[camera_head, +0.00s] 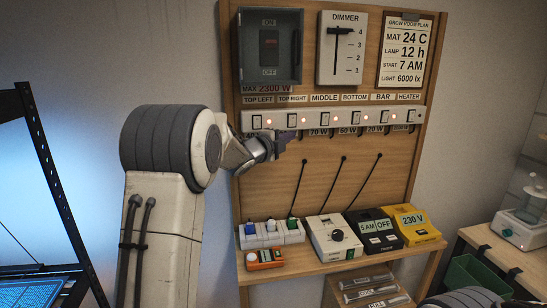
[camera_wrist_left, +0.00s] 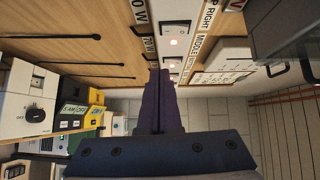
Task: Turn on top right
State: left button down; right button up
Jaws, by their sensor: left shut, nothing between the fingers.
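The top right switch (camera_head: 292,120) is a small rocker on a pale strip (camera_head: 347,119) under the "TOP RIGHT" label, with a small red light beside it. Which way the rocker is tipped is too small to tell. My left gripper (camera_head: 288,138) is shut and empty, its tips just below this switch, near the lower edge of the strip. Whether they touch the strip cannot be told. In the left wrist view the closed dark fingers (camera_wrist_left: 160,78) point toward the switches with lit lamps, and the "TOP RIGHT" label shows there too (camera_wrist_left: 207,15). My right gripper is not in view.
Above the strip are a grey on/off box (camera_head: 270,47), a dimmer (camera_head: 341,48) and a plan sheet (camera_head: 405,54). Below, a shelf holds a white timer (camera_head: 334,238), a black timer (camera_head: 374,231) and a yellow meter (camera_head: 411,225). Black cables hang on the bare board between.

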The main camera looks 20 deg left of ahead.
pick_arm(q)
jog(key=b+v, duration=0.2)
jog(key=v, duration=0.5)
jog(key=shift+a+f, duration=0.4)
jog(key=shift+f, duration=0.05)
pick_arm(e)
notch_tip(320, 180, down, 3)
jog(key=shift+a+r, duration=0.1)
pick_arm(q)
jog(key=s+d+f+n+g+y, duration=0.1)
jog(key=s+d+f+n+g, duration=0.35)
jog(key=d, duration=0.45)
jog(key=s+d+f+n+g+y, duration=0.1)
jog(key=s+d+f+n+g, duration=0.1)
jog(key=s+d+f+n, duration=0.35)
jog(key=s+d+f+n+g, duration=0.1)
jog(key=s+d+f+g, duration=0.2)
jog(key=s, duration=0.8)
jog(key=s+d+f+n+g, duration=0.1)
jog(key=s+d+f+g, duration=0.2)
jog(key=s, duration=0.7)
jog(key=s+d+f+g, duration=0.3)
jog(key=s+f, duration=0.4)
jog(key=s, duration=0.4)
jog(key=shift+s+d+n+g+y, duration=0.3)
jog(key=shift+d+n+g, duration=0.1)
jog(key=shift+g, duration=0.45)
